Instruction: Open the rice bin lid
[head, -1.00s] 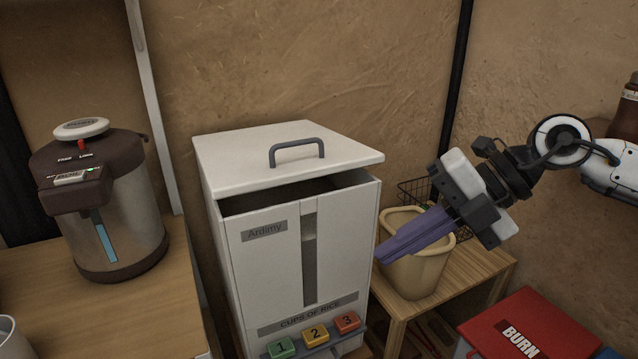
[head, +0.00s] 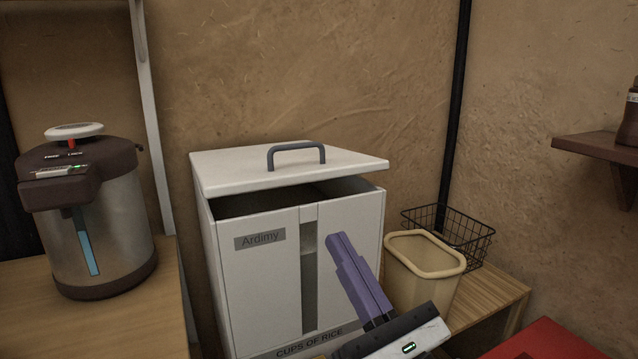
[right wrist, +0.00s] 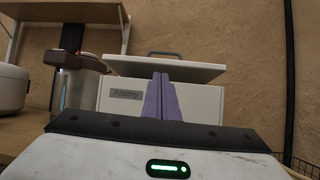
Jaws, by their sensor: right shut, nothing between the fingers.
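The white rice bin (head: 262,273) stands in the middle of the head view, with an "Ardimy" label on its front. Its white lid (head: 231,171) is tilted up at the front, leaving a dark gap above the front wall. A grey handle (head: 296,147) arches on top of the lid. My right gripper (head: 338,240) has purple fingers, shut and empty, in front of the bin's right front side and below the lid edge. In the right wrist view the shut fingers (right wrist: 161,95) point at the bin (right wrist: 200,103), overlapping the lid's front edge (right wrist: 190,71). My left gripper is not in view.
A thermo pot (head: 100,225) stands on a wooden counter (head: 120,318) at left. A beige bin (head: 425,270) and a black wire basket (head: 470,235) are on a low wooden table right of the rice bin. A red box (head: 545,340) is at lower right.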

